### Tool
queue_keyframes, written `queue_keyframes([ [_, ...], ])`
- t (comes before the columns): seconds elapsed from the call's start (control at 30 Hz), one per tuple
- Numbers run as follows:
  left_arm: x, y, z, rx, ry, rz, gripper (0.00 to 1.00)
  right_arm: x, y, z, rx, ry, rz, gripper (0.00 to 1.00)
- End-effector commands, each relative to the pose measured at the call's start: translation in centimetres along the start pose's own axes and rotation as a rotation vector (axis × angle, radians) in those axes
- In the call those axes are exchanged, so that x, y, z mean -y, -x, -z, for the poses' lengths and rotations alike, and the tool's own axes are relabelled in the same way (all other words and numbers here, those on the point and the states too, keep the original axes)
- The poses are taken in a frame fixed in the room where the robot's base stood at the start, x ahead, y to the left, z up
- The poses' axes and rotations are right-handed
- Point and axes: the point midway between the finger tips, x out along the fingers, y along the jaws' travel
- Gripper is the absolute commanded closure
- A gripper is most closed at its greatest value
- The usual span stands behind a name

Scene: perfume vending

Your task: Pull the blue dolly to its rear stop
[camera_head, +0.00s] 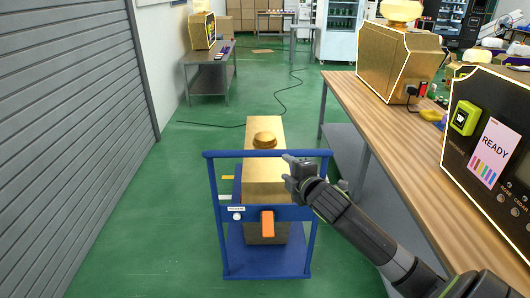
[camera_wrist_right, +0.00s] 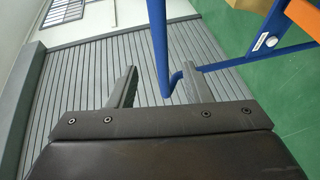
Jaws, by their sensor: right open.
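The blue dolly (camera_head: 233,262) stands on the green floor in the middle of the head view. Its upright frame has a top bar (camera_head: 228,154), two posts and a lower crossbar with an orange lever (camera_head: 267,222). A tall gold box with a round gold cap (camera_head: 264,139) stands on it. My right gripper (camera_head: 291,170) is at the right part of the top bar. In the right wrist view its fingers (camera_wrist_right: 160,78) are apart, with a blue bar (camera_wrist_right: 157,40) showing between them. Whether they touch the bar cannot be told. My left gripper is out of view.
A grey shutter wall (camera_head: 70,120) runs along the left. A wooden-topped bench (camera_head: 375,110) with gold machines (camera_head: 398,62) stands close on the right. A thin black cable (camera_head: 285,98) lies on the floor behind the dolly. Floor left of the dolly is clear.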

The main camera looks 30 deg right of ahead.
Motion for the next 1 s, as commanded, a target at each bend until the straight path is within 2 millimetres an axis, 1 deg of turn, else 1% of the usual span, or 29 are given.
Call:
queue_keyframes([
  [0.03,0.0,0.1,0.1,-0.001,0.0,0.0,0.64,-0.1,-0.9,0.1,0.001,-0.005,0.0,0.55],
  [0.2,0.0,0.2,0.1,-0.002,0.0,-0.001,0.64,-0.1,-3.8,0.1,0.0,-0.006,0.0,0.55],
  [0.6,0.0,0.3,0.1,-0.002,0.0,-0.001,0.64,0.0,-9.9,0.0,0.0,-0.005,0.001,0.55],
  [0.8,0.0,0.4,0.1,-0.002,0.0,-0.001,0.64,0.1,-12.5,0.1,0.0,-0.005,0.002,0.55],
  [1.0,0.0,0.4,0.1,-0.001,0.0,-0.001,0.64,0.1,-14.2,0.0,0.0,-0.003,0.001,0.55],
])
